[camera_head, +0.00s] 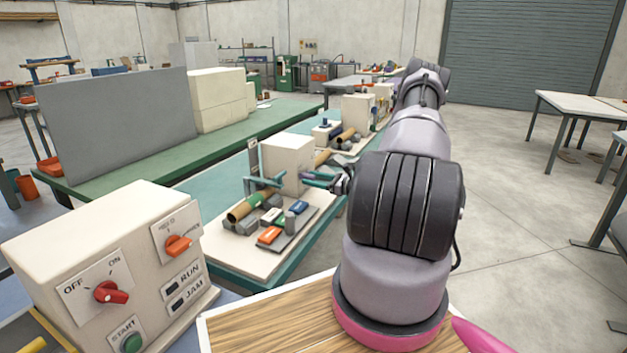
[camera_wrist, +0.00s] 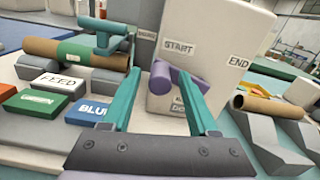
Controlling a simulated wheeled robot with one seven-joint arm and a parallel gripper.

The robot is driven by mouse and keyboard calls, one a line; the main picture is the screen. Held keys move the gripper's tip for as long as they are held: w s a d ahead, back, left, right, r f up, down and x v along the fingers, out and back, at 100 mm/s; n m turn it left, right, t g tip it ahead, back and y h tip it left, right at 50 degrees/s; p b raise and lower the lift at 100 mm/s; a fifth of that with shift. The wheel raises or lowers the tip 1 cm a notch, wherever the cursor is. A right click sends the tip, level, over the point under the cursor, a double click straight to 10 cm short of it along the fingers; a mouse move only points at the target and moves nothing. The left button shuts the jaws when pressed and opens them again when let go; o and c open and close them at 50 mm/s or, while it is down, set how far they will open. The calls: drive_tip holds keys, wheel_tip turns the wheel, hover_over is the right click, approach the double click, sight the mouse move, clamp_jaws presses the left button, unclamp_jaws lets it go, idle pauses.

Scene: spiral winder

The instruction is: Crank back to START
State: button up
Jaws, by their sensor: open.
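The winder box (camera_wrist: 225,40) is cream, with a START label (camera_wrist: 180,48) at its upper left and an END label (camera_wrist: 239,63) at its right. A lower label is partly hidden by the crank and right finger. In the head view, my gripper (camera_head: 325,180) is beside the winder box (camera_head: 287,160), and the crank is too small to make out clearly.
A brown tube (camera_wrist: 70,52) lies left under a teal T-shaped piece (camera_wrist: 104,38). FEED (camera_wrist: 58,81), green (camera_wrist: 40,103) and BLUE (camera_wrist: 92,110) blocks lie in front. Another tube (camera_wrist: 262,106) rests on grey blocks at right. A control box (camera_head: 110,260) stands in the foreground.

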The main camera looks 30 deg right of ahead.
clamp_jaws()
idle(1.3)
